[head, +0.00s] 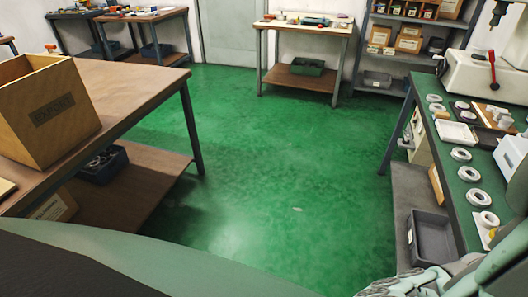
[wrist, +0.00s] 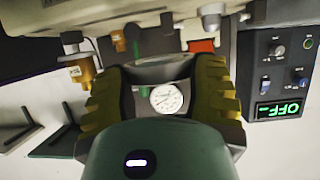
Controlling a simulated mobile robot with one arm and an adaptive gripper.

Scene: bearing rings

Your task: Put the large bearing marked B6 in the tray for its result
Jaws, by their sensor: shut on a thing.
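In the wrist view my gripper (wrist: 160,88) has its two olive, ridged fingers closed on a grey metal bearing ring (wrist: 160,69) at the fingertips. The ring is seen nearly edge-on and I cannot read any mark on it. In the head view several bearing rings lie on the green bench at the right, among them one near its front end (head: 489,219), one behind it (head: 478,198) and one further back (head: 461,154).
The wrist view shows a round dial gauge (wrist: 166,98) beyond the ring, and a dark control box (wrist: 277,70) with a lit green display. In the head view a wooden box (head: 50,108) stands on the left table. The green floor between the benches is clear.

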